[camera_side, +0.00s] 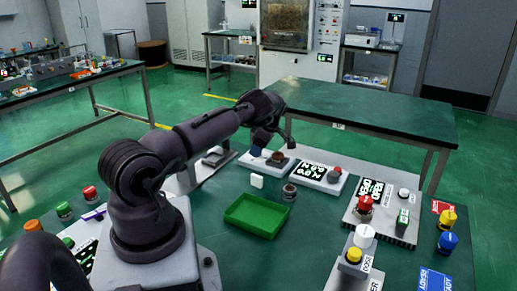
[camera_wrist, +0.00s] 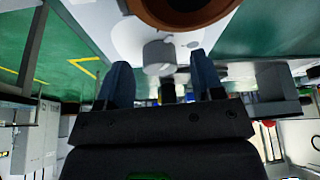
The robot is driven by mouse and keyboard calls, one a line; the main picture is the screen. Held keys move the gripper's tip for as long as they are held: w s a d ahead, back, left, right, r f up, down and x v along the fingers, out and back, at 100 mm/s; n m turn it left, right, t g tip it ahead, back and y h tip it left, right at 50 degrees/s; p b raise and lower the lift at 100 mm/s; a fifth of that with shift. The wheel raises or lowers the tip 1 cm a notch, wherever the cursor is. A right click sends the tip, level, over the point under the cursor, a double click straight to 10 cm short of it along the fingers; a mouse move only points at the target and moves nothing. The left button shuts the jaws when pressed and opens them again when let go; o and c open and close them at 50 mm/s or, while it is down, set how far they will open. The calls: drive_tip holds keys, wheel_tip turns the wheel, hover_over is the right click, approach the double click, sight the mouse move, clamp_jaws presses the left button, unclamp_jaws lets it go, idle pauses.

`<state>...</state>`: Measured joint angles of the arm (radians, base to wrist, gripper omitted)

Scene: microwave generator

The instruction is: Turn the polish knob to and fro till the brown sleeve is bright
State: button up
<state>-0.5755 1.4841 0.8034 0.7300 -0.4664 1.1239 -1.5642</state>
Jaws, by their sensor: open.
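My gripper (camera_side: 262,143) is over a white station (camera_side: 250,163) near the back edge of the green table. In the wrist view my gripper (camera_wrist: 163,80) has its two blue fingers spread apart, with a grey round knob (camera_wrist: 158,57), apparently the polish knob, showing between and beyond them. I cannot tell whether the fingers touch it. The brown sleeve (camera_side: 277,157) appears as a round brown piece on the same station, just right of the fingers. A large brown ring (camera_wrist: 185,10), apparently the same sleeve, is cut off by the wrist view's top edge. Its brightness is hard to judge.
A white station with black-and-white label plates (camera_side: 312,171) and a red-topped knob adjoins on the right. Red, yellow and blue buttons fill the right side.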

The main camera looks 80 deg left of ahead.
drive_tip(key=v, duration=1.2)
drive_tip(key=shift+r, duration=0.2)
drive_tip(key=shift+w, duration=0.1)
